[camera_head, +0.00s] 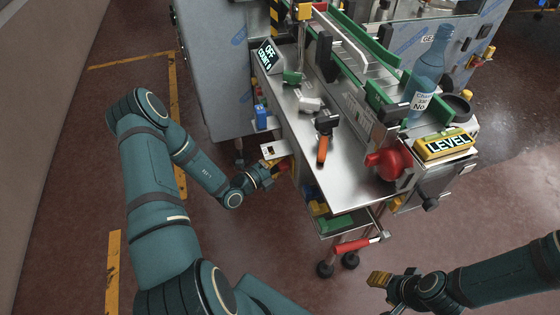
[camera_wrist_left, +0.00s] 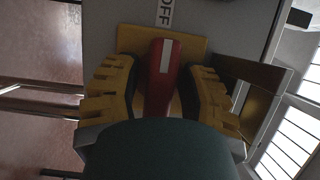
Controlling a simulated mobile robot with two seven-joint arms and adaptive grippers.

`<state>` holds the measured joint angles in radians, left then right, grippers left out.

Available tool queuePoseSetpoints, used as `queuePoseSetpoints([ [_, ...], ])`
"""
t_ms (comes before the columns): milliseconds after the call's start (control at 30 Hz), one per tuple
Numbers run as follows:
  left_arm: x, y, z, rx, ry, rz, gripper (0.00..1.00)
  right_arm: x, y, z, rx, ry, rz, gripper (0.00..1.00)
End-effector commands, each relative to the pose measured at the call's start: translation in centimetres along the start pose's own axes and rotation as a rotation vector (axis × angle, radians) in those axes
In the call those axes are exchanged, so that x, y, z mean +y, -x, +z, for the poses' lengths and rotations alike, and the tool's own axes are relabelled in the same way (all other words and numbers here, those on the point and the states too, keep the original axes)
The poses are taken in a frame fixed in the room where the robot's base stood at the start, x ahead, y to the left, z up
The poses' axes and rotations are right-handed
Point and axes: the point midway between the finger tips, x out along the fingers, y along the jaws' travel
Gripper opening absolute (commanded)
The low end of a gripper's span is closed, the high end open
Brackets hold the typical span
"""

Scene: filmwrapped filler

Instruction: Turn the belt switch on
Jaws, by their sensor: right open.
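The belt switch shows in the left wrist view as a red lever (camera_wrist_left: 163,75) with a white stripe, on a yellow plate (camera_wrist_left: 128,42). An OFF label (camera_wrist_left: 165,12) is above it. My left gripper's yellow fingers (camera_wrist_left: 160,95) stand on both sides of the lever, apart, with narrow gaps that look clear. In the head view my left gripper (camera_head: 270,172) is low beside the machine's left side, under a small pale plate (camera_head: 272,150); the lever is hidden there. A display (camera_head: 266,56) reads OFF and COUNT 0. My right gripper (camera_head: 380,280) is open and empty at lower right.
The floor in front is clear.

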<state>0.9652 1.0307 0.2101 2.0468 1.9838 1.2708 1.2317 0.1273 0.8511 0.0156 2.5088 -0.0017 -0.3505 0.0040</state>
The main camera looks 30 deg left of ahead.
Motion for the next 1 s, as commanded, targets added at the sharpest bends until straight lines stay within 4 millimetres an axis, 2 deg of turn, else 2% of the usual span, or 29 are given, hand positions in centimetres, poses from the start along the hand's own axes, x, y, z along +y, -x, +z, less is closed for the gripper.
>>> queuePoseSetpoints([
  [33,0.01,0.02,0.00,0.000,0.000,0.000,0.19,0.00,0.00,0.00,0.000,0.000,0.000,0.47],
  [100,0.01,0.02,0.00,0.000,0.000,0.000,0.00,0.00,0.00,0.00,0.000,0.000,0.000,0.47],
  [567,0.03,-0.01,0.00,0.000,-0.027,-0.012,0.00,0.02,-0.04,0.00,0.000,0.000,0.000,0.47],
  [767,0.04,0.00,0.03,-0.001,-0.116,-0.050,0.00,0.06,-0.16,0.00,0.000,0.000,0.000,0.47],
  [1000,0.09,-0.03,0.04,-0.001,-0.302,-0.126,0.00,0.17,-0.45,-0.03,0.002,0.000,0.000,0.47],
])
